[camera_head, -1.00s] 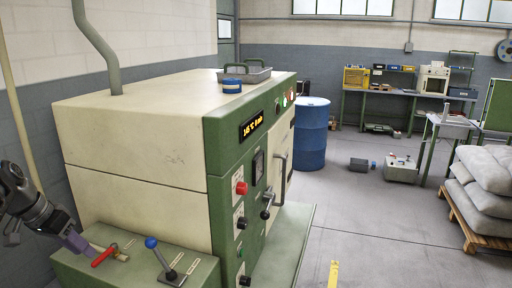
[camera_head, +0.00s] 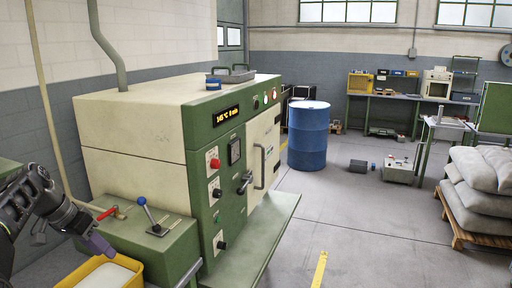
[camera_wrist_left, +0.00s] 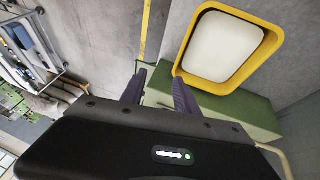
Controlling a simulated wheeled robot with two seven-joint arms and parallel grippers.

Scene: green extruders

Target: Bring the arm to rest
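My left gripper (camera_head: 98,243) is at the lower left of the head view, beside the green bench part of the machine and near the yellow bin. In the left wrist view its two dark fingers (camera_wrist_left: 158,88) are apart with nothing between them. The cream and green machine (camera_head: 140,135) stands in the middle left, with a red-handled lever (camera_head: 107,213) and a blue-knobbed lever (camera_head: 147,214) on its low front part. The gripper is apart from both levers. My right gripper is not in view.
A yellow bin (camera_head: 133,281) with pale contents is close below the left gripper; its yellow rim (camera_wrist_left: 267,50) also shows in the left wrist view. A blue drum (camera_head: 308,136) stands beyond the machine. Sacks on a pallet (camera_head: 465,235) are at right. The floor between is clear.

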